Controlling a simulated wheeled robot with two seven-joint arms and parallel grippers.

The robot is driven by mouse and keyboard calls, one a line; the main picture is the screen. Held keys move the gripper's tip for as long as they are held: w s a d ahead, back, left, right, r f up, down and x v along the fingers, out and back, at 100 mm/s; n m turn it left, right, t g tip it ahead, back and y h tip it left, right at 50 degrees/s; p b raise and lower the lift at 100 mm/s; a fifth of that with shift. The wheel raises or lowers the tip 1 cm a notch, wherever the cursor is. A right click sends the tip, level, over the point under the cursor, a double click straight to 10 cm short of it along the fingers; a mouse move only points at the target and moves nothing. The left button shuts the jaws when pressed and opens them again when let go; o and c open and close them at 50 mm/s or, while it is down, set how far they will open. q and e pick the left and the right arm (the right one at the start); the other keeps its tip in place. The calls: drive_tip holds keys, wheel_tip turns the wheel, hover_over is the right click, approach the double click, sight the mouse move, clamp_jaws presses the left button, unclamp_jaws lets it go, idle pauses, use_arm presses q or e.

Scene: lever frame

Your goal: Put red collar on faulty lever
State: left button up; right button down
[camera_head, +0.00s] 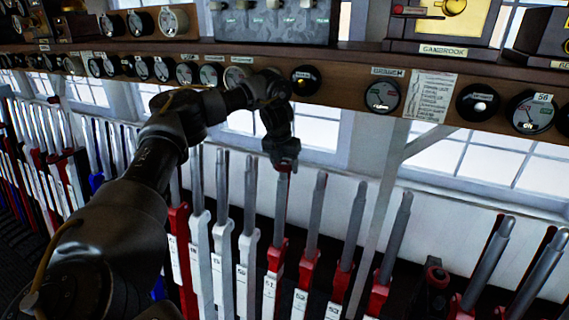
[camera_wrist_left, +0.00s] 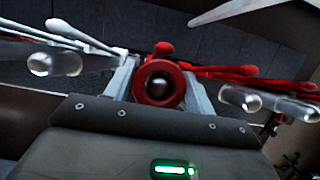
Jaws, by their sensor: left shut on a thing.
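My left gripper (camera_head: 284,162) points down over the top of a grey lever handle (camera_head: 280,205) whose red lower part carries a plate that seems to read 51. A sliver of the red collar (camera_head: 285,169) shows just under the fingers. In the left wrist view, the red collar (camera_wrist_left: 160,84) is a thick ring held between the two fingers of my left gripper (camera_wrist_left: 160,80). A dull round shape shows inside its dark hole; I cannot tell whether the collar is around the handle or just above it. No lever is visibly marked faulty. My right gripper is not in view.
Other levers stand close on both sides, white-based to the left (camera_head: 222,210) and red-based to the right (camera_head: 313,230). A wooden instrument shelf (camera_head: 340,85) runs above. A slanted grey post (camera_head: 380,210) stands to the right.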

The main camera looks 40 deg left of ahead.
use_arm(q)
drive_tip(key=shift+s+f+b, duration=0.15)
drive_tip(key=shift+f+b, duration=0.25)
drive_tip(key=shift+f, duration=0.5)
drive_tip(key=o, duration=1)
drive_tip(key=shift+o, duration=0.5)
drive_tip(key=shift+p+v, duration=1.2)
drive_tip(key=shift+v, duration=0.05)
drive_tip(key=shift+p+v, duration=0.35)
drive_tip(key=shift+v, duration=3)
